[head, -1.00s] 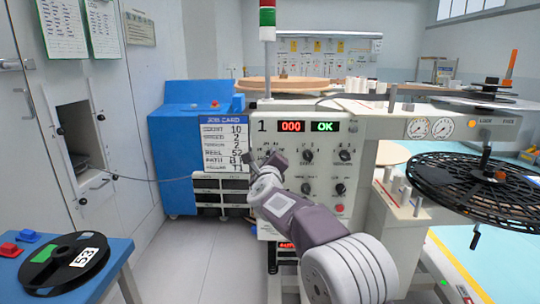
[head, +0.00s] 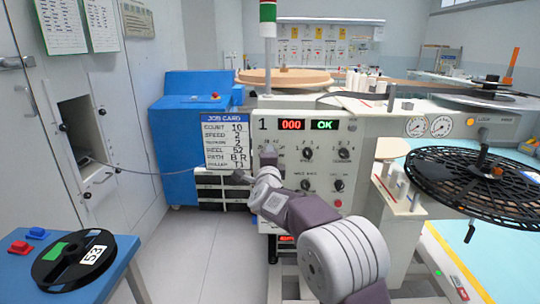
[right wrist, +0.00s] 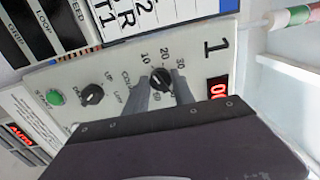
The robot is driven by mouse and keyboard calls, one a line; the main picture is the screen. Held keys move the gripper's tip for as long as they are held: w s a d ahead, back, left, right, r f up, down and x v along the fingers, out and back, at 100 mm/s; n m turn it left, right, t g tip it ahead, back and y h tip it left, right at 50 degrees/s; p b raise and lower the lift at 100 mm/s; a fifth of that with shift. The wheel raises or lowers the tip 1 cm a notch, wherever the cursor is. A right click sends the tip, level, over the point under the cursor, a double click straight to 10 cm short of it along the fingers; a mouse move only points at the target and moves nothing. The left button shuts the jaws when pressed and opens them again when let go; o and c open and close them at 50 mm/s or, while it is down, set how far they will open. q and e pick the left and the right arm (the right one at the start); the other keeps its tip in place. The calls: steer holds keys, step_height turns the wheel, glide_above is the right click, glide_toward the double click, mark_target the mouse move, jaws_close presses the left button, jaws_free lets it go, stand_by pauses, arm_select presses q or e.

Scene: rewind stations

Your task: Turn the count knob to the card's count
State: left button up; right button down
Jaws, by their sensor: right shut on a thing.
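The count knob (right wrist: 162,80) is a black dial on the pale machine panel, with 10, 20 and 30 printed around it. My right gripper (right wrist: 161,90) is shut on it, one grey finger on each side. The knob's exact setting is hard to read. In the head view my right gripper (head: 268,160) is at the panel's upper left and hides the knob. The job card (head: 223,142), left of the panel, reads COUNT 10. The red display (head: 291,125) shows 000, and a green one beside it shows OK. My left gripper is out of view.
Other black knobs (head: 307,153) sit close to the right on the panel, with a red button (head: 338,203) below. A blue table (head: 130,250) at the left holds a black reel (head: 50,272) marked 53. A large black reel (head: 460,195) overhangs at the right.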

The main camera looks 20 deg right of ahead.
stand_by(0.5)
steer(key=c, duration=1.1)
jaws_free()
steer(key=shift+o, duration=0.2)
steer(key=v, duration=0.9)
steer(key=shift+s, duration=0.1)
